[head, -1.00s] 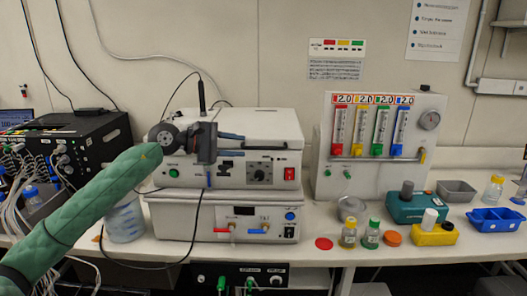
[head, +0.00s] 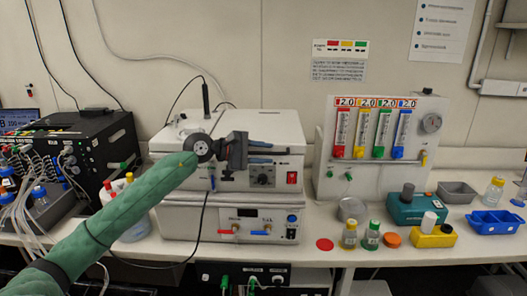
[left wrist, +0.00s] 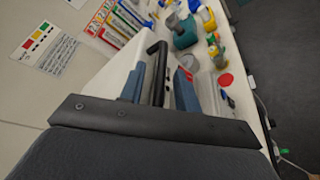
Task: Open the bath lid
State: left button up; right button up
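The bath is the upper white box (head: 215,182) on the bench, with a red switch and a dial on its front. Its white lid (head: 265,125) is shut. A dark handle bar runs along the lid's front and shows clearly as a black bar (left wrist: 160,70) in the left wrist view. My left gripper (head: 262,152) is in front of the lid at handle height. In the left wrist view its two blue-grey fingers (left wrist: 158,88) are apart, one on each side of the bar, with visible gaps. My right gripper is in neither view.
A second white unit (head: 180,220) sits under the bath. A gas panel (head: 330,180) with coloured flow tubes stands to the right. Bottles, a teal device (head: 420,210) and blue tray (head: 495,222) lie farther right. A black box (head: 85,150) with tubing is at left.

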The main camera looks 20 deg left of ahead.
pick_arm(q)
grip_shut()
jog(key=shift+r, duration=0.1)
